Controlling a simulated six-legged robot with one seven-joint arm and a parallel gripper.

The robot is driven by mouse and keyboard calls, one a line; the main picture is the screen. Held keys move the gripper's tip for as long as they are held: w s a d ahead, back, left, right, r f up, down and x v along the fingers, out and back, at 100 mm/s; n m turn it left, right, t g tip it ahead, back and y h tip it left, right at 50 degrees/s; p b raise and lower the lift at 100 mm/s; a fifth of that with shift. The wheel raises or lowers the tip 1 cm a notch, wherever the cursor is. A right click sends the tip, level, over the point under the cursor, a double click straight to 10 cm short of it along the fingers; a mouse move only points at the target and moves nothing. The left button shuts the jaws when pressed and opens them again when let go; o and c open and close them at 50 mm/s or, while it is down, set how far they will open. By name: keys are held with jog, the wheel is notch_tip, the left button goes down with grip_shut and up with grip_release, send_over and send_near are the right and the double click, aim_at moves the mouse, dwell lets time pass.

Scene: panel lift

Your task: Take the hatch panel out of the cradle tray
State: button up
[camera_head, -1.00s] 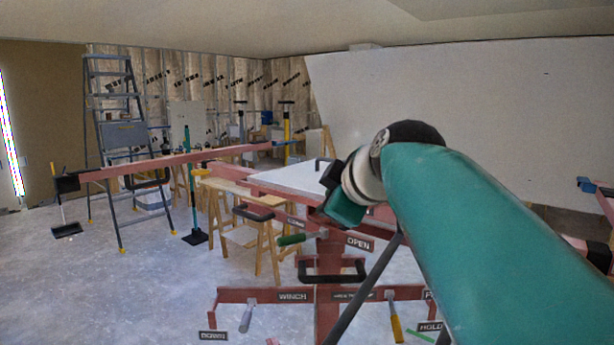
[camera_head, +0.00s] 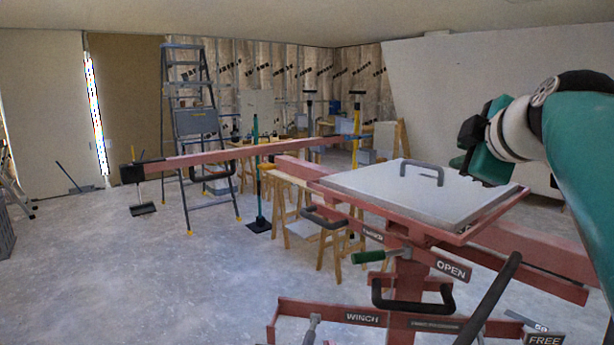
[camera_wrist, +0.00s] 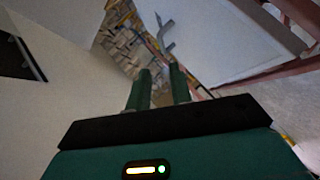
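The hatch panel (camera_head: 455,200) is a pale flat square with a grey bar handle (camera_head: 422,172) standing up from its top. It lies in the cradle tray (camera_head: 395,216), a red frame on top of the red lift. My gripper (camera_head: 478,165) is above the tray's far right side in the head view, apart from the handle. In the wrist view my gripper (camera_wrist: 160,80) shows two green fingers with a gap between them and nothing in it. There the panel (camera_wrist: 230,45) and its handle (camera_wrist: 165,32) are at the upper right, beyond the fingertips.
Below the tray, the lift has a green-ended lever (camera_head: 368,257), an OPEN label (camera_head: 451,270) and a WINCH bar (camera_head: 362,317). A long red beam (camera_head: 240,153) reaches left. A stepladder (camera_head: 195,125) and wooden sawhorses (camera_head: 300,220) stand behind.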

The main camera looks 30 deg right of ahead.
send_near(427, 165)
jog(key=x, duration=0.4)
jog(key=shift+w+a+f, duration=0.1)
jog(key=shift+w+f, duration=0.05)
jog(key=shift+f, duration=0.05)
jog(key=shift+s+d, duration=0.2)
jog(key=x, duration=0.3)
jog(key=shift+w, duration=0.35)
jog(key=shift+w+d+f, duration=0.2)
jog(key=shift+w+d, duration=0.25)
jog(key=shift+w+f, duration=0.1)
jog(key=shift+w, duration=0.2)
jog(key=shift+s, duration=0.25)
jog(key=shift+w, duration=0.15)
grip_shut()
